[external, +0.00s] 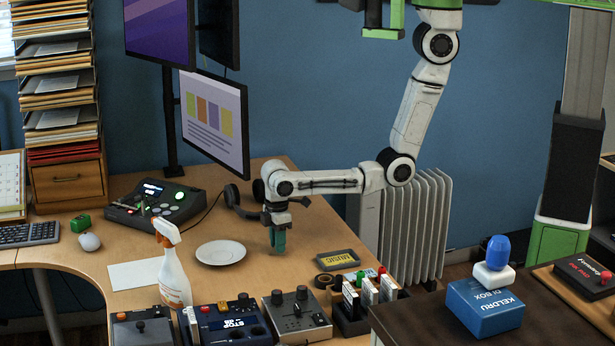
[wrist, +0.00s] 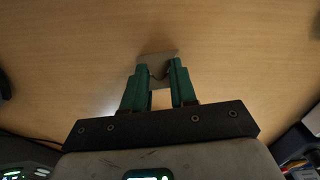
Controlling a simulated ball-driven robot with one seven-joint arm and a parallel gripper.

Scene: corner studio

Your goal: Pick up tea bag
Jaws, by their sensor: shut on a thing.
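My gripper (external: 278,243) reaches down to the wooden desk, just right of the white saucer. In the wrist view its green fingers (wrist: 158,78) are closed on the tea bag (wrist: 157,57), a small flat greyish square between and beyond the fingertips. Its far part shows past the tips against the bare wood; its near part is partly covered by the fingers. In the external view the tea bag is hidden by the fingers or too small to tell. I cannot tell whether it still touches the desk.
Black tape (external: 325,281) and a yellow-and-dark tin (external: 337,259) lie to the right. Control boxes (external: 297,313) line the front edge. Headphones (external: 243,198) lie behind.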

